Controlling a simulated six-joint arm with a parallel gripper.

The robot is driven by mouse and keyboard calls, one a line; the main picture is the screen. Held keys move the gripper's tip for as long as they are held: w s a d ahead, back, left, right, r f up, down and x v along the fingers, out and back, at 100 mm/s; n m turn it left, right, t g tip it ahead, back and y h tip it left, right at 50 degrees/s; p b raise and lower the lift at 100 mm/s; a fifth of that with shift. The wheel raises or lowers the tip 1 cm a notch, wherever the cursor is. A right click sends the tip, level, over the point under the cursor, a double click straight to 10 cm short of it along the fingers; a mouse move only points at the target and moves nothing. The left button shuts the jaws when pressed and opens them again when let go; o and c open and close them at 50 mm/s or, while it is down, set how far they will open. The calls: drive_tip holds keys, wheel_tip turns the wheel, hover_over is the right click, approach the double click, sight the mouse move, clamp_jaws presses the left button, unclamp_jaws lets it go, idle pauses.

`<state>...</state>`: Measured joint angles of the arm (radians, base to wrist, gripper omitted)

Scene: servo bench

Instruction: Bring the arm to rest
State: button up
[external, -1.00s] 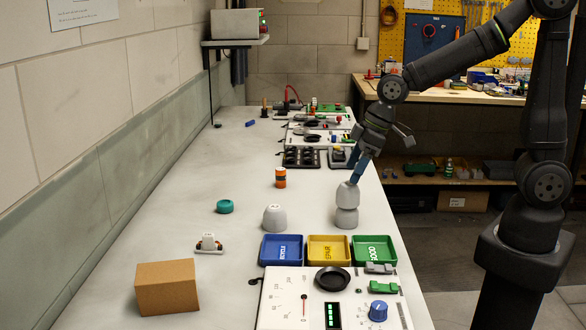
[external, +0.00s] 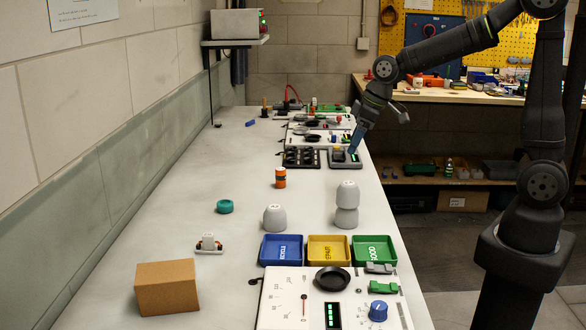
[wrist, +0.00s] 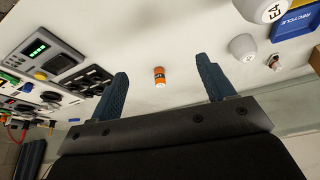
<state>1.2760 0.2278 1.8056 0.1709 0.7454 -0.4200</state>
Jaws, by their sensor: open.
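My gripper (external: 354,141) is raised over the right side of the bench, near the grey device with a green display (external: 345,158). In the wrist view my gripper (wrist: 165,85) has its two blue fingers wide apart, with nothing held between them. An orange bottle (wrist: 159,76) shows between the fingers there, but it stands on the bench below, apart from them. It also shows in the external view (external: 280,178).
Two grey-white domed pieces (external: 347,205) are stacked near the right edge; another (external: 274,218) stands to their left. Blue (external: 281,262), yellow (external: 310,262) and green (external: 391,262) trays lie in front. A cardboard box (external: 167,287) is front left. The bench's left middle is mostly clear.

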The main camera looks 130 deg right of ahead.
drive_tip(key=d+f+m, duration=0.2)
drive_tip(key=d+f, duration=0.2)
drive_tip(key=d, duration=0.3)
drive_tip(key=w+f, duration=0.3)
drive_tip(key=w, duration=0.2)
drive_tip(key=shift+w+d+f+g+h, duration=0.15)
drive_tip(key=shift+w+f+g+h, duration=0.15)
drive_tip(key=shift+w+f+g, duration=0.1)
